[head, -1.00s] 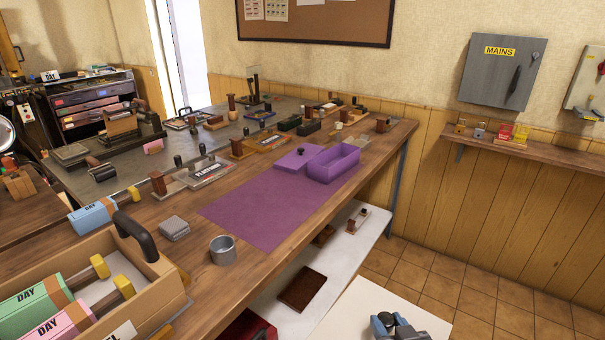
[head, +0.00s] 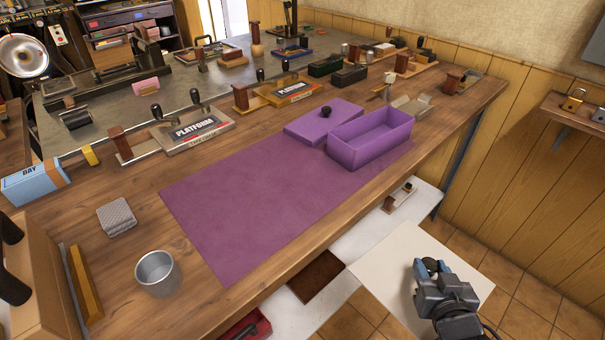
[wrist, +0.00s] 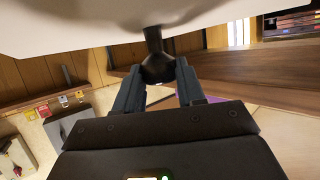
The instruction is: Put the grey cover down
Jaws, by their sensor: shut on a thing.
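The cover (head: 395,262) is a broad, flat, pale off-white plate at the lower right of the head view, out past the bench's front edge. My gripper (head: 430,267) is over it. In the wrist view my gripper (wrist: 157,78) has both fingers closed on a dark knob (wrist: 157,68). The pale underside or face of the cover (wrist: 90,28) fills the top of that view, close to the fingers. The head view does not show the knob clearly, as my gripper hides it.
A wooden bench (head: 120,268) carries a bare purple mat (head: 235,215), with an open purple box (head: 345,152) and purple lid (head: 300,128) at its far end. A metal cup (head: 158,275) and grey block (head: 117,217) stand left. A white lower shelf (head: 335,245) runs below.

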